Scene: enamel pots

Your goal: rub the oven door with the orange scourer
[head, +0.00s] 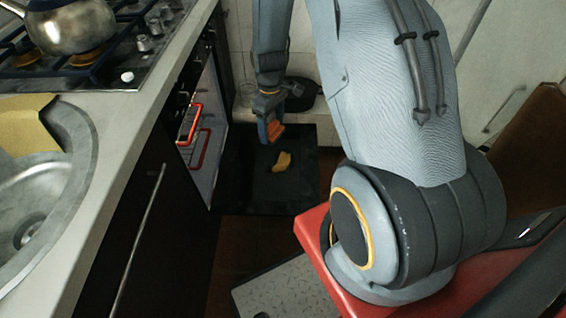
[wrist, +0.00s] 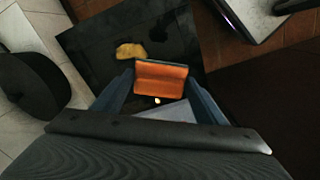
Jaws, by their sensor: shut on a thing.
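In the wrist view the scourer (wrist: 162,78) shows as an orange block with a dark far edge between the two blue fingers. A gap shows between my gripper and the door.
A counter with a sink (head: 45,200) and a hob with a metal pot (head: 72,25) runs along the left.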

